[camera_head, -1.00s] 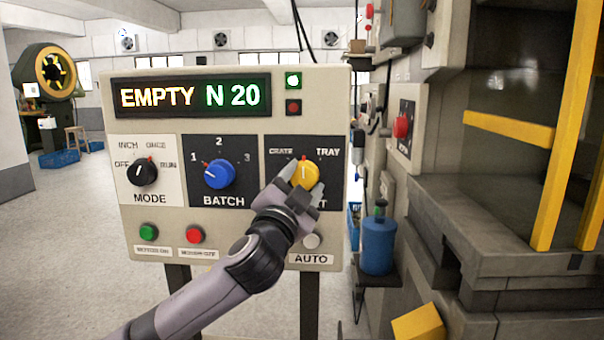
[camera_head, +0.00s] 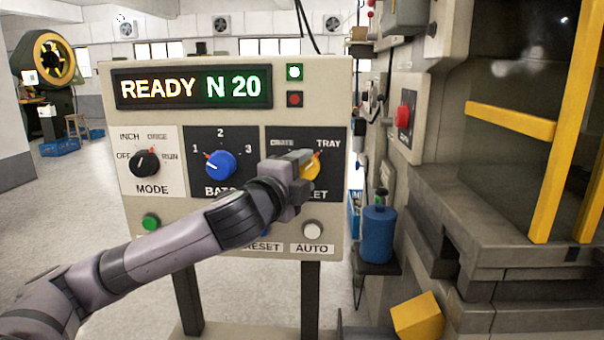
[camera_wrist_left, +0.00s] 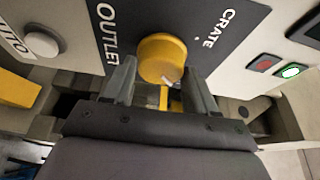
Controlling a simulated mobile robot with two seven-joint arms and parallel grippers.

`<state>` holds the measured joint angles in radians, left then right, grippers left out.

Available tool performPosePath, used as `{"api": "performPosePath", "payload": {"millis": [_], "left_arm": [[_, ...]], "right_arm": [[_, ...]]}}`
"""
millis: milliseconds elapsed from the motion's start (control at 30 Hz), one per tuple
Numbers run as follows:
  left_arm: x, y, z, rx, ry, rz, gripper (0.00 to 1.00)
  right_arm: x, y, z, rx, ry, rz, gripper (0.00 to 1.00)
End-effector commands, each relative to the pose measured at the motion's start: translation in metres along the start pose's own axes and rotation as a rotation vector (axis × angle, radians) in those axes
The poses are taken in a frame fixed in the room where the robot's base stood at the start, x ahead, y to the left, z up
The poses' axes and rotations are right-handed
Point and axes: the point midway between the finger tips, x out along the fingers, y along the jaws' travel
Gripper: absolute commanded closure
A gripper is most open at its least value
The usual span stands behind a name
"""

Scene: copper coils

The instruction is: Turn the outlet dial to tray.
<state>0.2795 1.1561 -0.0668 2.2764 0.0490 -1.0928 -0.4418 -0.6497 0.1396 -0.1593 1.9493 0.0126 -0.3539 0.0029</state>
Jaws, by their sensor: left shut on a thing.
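The yellow outlet dial (camera_head: 311,168) is on the dark lower-right section of the control panel. Its red pointer mark is tilted up and right, toward the TRAY label (camera_head: 329,144). The CRATE label is at its upper left and partly blurred. My left gripper (camera_head: 301,177) is shut on the dial and covers much of it and the OUTLET lettering. In the left wrist view the dial (camera_wrist_left: 162,58) is between the two fingers, with the CRATE label (camera_wrist_left: 224,27) to its right; TRAY is not visible there. My right gripper is not in view.
The display (camera_head: 192,89) reads READY N 20. The blue BATCH dial (camera_head: 221,166) and black MODE dial (camera_head: 145,162) are left of the outlet dial. The white AUTO button (camera_head: 312,230) is below it. A machine with yellow bars (camera_head: 510,119) stands at right.

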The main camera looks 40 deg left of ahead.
Motion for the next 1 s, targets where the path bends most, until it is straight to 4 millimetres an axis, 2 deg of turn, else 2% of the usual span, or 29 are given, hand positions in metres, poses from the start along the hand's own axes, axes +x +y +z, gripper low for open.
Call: {"api": "performPosePath", "payload": {"millis": [667, 700, 733, 1000], "left_arm": [[0.0001, 0.0000, -0.0002, 0.054, 0.000, 0.022, 0.74], [0.0001, 0.0000, -0.0002, 0.054, 0.000, 0.022, 0.30], [0.0001, 0.0000, -0.0002, 0.053, 0.000, 0.022, 0.20], [0.0000, -0.0001, -0.0001, 0.052, 0.000, 0.021, 0.18]], "right_arm": [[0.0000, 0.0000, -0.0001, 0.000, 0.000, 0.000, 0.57], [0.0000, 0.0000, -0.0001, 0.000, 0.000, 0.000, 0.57], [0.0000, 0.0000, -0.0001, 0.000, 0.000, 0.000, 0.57], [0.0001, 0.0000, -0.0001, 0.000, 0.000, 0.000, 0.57]]}}
